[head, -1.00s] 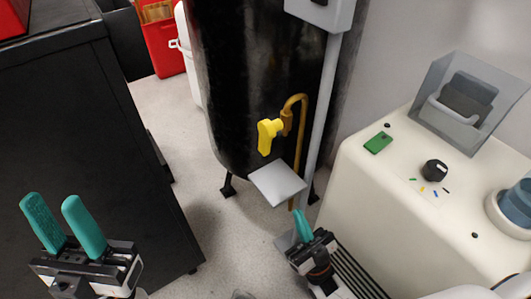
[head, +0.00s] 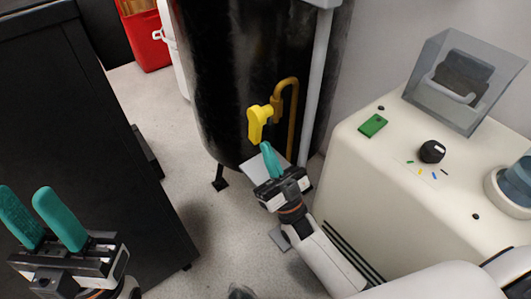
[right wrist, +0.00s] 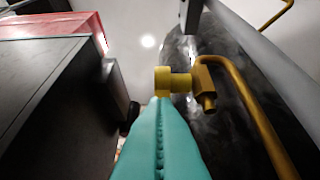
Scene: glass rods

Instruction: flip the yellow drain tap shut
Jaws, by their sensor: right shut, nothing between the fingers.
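The yellow drain tap (head: 257,122) sits on the front of the black tank, on a curved brass pipe (head: 286,85). In the head view its handle hangs down and leans slightly left. The tap (right wrist: 172,81) also shows in the right wrist view, just past my fingertips. My right gripper (head: 268,150) is shut and empty, with its teal fingers just below and right of the handle; I cannot tell whether they touch it. My left gripper (head: 40,212) is open and empty at the lower left, far from the tap.
The black tank (head: 225,60) stands on short legs, with a grey pipe (head: 318,90) on its right. A grey plate (head: 250,168) under the tap is partly hidden by my right gripper. A dark cabinet (head: 80,130) is on the left; a white machine (head: 370,175) is on the right.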

